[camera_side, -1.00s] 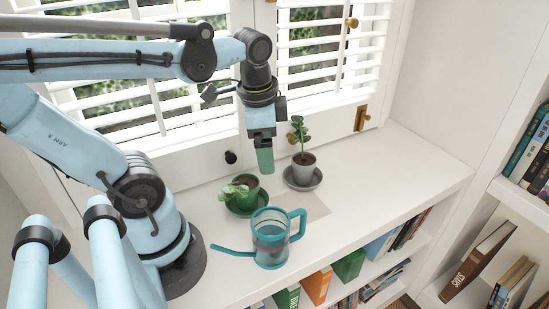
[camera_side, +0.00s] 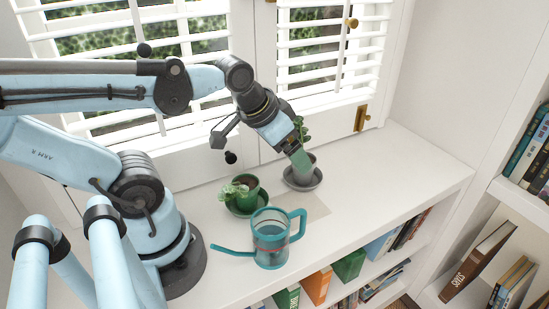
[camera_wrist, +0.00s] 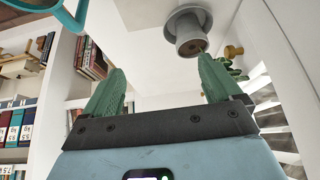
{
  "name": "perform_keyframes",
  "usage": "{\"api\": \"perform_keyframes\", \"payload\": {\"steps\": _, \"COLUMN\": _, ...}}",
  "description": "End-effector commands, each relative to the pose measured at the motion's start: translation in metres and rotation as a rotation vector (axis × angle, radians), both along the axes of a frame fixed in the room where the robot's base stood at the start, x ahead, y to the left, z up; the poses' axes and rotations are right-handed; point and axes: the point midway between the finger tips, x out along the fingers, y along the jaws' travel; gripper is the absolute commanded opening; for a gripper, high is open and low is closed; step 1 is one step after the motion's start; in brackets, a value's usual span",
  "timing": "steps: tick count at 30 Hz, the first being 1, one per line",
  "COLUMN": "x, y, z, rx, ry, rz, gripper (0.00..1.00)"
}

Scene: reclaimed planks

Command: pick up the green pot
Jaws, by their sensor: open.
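The green pot (camera_side: 251,199) holds a small leafy plant and stands upright on a dark green saucer (camera_side: 233,208) on the white shelf top. My gripper (camera_side: 302,161) is tilted, up and to the right of the green pot, apart from it. In the side view its green fingers overlap the grey pot. In the wrist view my gripper (camera_wrist: 162,66) is open, with a finger at each side and nothing between them. The green pot does not show in the wrist view.
A grey pot (camera_side: 301,173) with a plant stands on a grey saucer, right of the green pot; it also shows in the wrist view (camera_wrist: 188,32). A teal watering can (camera_side: 270,246) stands close in front. The shelf top is clear on the right. Shuttered windows rise behind.

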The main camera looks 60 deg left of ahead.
Motion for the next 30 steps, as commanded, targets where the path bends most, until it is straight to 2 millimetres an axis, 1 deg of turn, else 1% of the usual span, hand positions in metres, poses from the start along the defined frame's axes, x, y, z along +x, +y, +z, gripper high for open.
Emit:
{"api": "perform_keyframes", "payload": {"steps": 1, "x": -0.010, "y": 0.013, "z": 0.001, "rx": 0.002, "ry": 0.060, "rz": 0.035, "gripper": 0.92}}
{"api": "perform_keyframes", "payload": {"steps": 4, "x": -0.036, "y": 0.034, "z": 0.005, "rx": -0.008, "ry": 0.194, "rz": 0.091, "gripper": 0.92}}
{"api": "perform_keyframes", "payload": {"steps": 7, "x": -0.060, "y": 0.046, "z": 0.010, "rx": -0.031, "ry": 0.306, "rz": 0.130, "gripper": 0.92}}
{"api": "perform_keyframes", "payload": {"steps": 9, "x": -0.072, "y": 0.050, "z": 0.014, "rx": -0.046, "ry": 0.360, "rz": 0.147, "gripper": 0.92}}
{"api": "perform_keyframes", "payload": {"steps": 11, "x": -0.078, "y": 0.052, "z": 0.015, "rx": -0.055, "ry": 0.388, "rz": 0.153, "gripper": 0.92}}
{"api": "perform_keyframes", "payload": {"steps": 14, "x": -0.081, "y": 0.052, "z": 0.011, "rx": -0.061, "ry": 0.405, "rz": 0.156, "gripper": 0.92}}
{"api": "perform_keyframes", "payload": {"steps": 24, "x": -0.076, "y": 0.053, "z": -0.027, "rx": -0.060, "ry": 0.403, "rz": 0.154, "gripper": 0.92}}
{"api": "perform_keyframes", "payload": {"steps": 30, "x": -0.074, "y": 0.053, "z": -0.044, "rx": -0.060, "ry": 0.402, "rz": 0.154, "gripper": 0.92}}
